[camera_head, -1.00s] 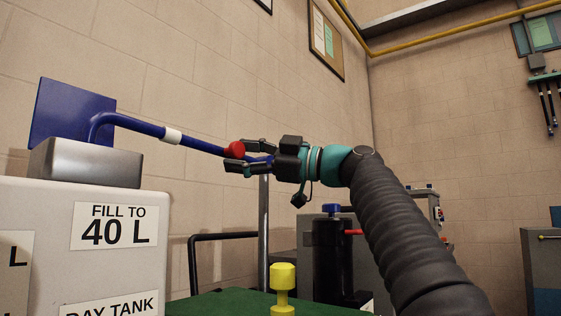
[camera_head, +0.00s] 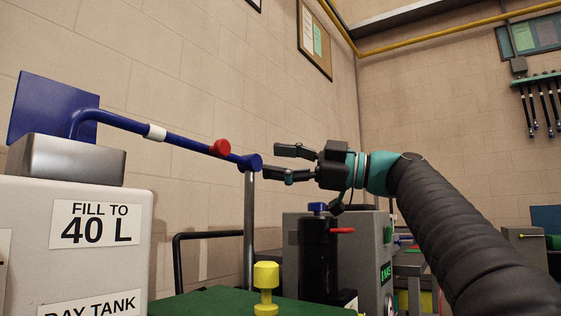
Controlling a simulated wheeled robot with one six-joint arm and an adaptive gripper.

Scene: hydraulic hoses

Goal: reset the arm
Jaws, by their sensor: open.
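My gripper (camera_head: 283,164) is open and empty, its two fingers pointing left. It is held in the air just right of the blue end of a blue hose or pipe (camera_head: 185,141), with a small gap between them. The blue pipe has a white band and a red round knob (camera_head: 220,147) near its end. It reaches out from a grey metal block (camera_head: 66,160) on top of a white tank (camera_head: 100,240) labelled "FILL TO 40 L".
A green surface (camera_head: 205,301) with a yellow knobbed piece (camera_head: 265,287) lies below. A black cylinder (camera_head: 318,258) with blue top and red lever stands beneath my gripper, beside a grey cabinet (camera_head: 370,262). A metal post (camera_head: 249,230) rises under the pipe's end. Several hoses (camera_head: 540,105) hang at the far right.

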